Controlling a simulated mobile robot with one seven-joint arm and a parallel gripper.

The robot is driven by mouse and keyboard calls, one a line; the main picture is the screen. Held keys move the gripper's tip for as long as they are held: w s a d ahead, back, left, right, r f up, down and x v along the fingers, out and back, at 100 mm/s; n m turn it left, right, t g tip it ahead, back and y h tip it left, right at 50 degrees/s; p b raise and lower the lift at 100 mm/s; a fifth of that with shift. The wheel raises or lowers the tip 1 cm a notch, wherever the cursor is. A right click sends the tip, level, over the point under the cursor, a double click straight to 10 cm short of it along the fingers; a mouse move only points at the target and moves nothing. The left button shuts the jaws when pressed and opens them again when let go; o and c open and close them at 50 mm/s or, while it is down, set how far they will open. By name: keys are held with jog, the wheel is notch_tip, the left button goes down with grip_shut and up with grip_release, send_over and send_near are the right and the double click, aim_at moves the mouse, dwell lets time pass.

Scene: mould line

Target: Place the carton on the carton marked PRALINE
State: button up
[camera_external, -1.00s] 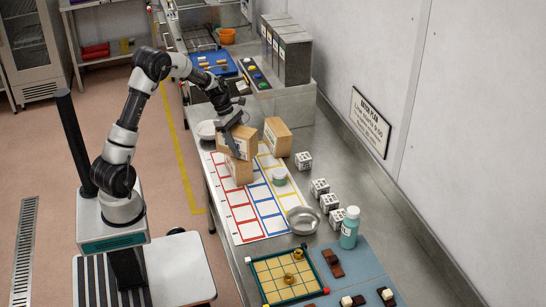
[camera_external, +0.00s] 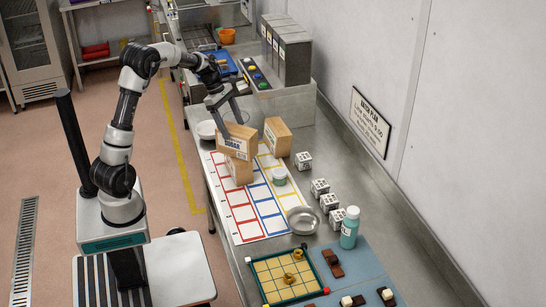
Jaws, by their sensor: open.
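A brown carton (camera_external: 237,144) with a white printed label rests on top of another brown carton (camera_external: 238,173). The upper carton sits slightly turned on the lower one and overhangs it. The lower carton stands on the white mat with coloured grids, and its marking is too small to read here. A third brown carton (camera_external: 278,137) stands apart to the right, with no readable marking. My gripper (camera_external: 228,115) is open and empty, just above and behind the upper carton, with its fingers apart.
A white bowl (camera_external: 206,130) is left of the cartons. The gridded mat (camera_external: 242,213) has free room.

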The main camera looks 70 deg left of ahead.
jog(key=v, duration=0.3)
jog(key=shift+s+r, duration=0.1)
jog(key=shift+d+r, duration=0.15)
jog(key=s+d+r+m+y, duration=0.1)
jog(key=s+d+r+m, duration=0.35)
jog(key=d+m, duration=0.35)
jog(key=s+d+r+m+y, duration=0.1)
jog(key=s+d+r+m, duration=0.2)
jog(key=d+r+m, duration=0.5)
jog(key=s+d+f+m+t+y, duration=0.1)
jog(key=s+d+f+m+t, duration=0.1)
jog(key=s+d+m, duration=0.9)
jog(key=shift+f, duration=0.85)
